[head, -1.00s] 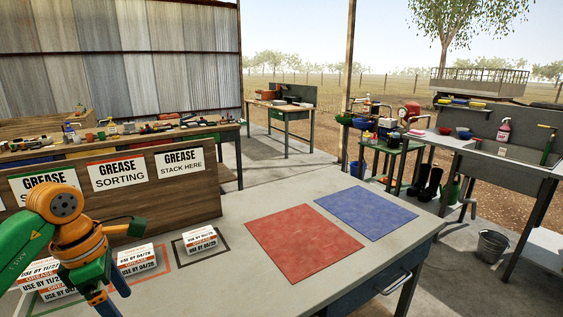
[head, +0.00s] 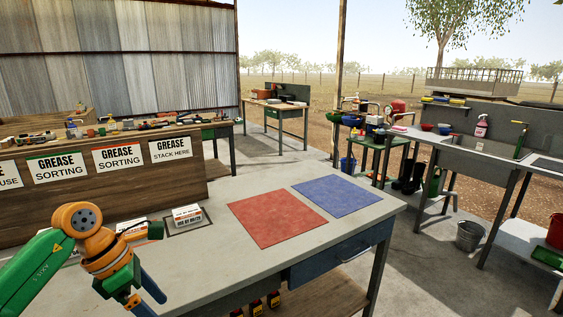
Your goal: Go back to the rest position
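My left gripper (head: 156,305) hangs low at the left of the head view, over the near left part of the grey workbench (head: 220,265). Its two blue fingers look apart, with nothing seen between them. A white and orange grease box (head: 187,216) sits inside a dark outlined square on the bench, beyond the gripper and apart from it. Another box (head: 131,230) stands left of it, partly hidden by my arm. My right gripper is not in view.
A red mat (head: 277,220) and a blue mat (head: 337,196) lie bare on the bench. A wooden board with grease signs (head: 117,157) stands along its far left edge. Bottles (head: 274,299) stand on the lower shelf. A metal bucket (head: 470,236) is on the floor at right.

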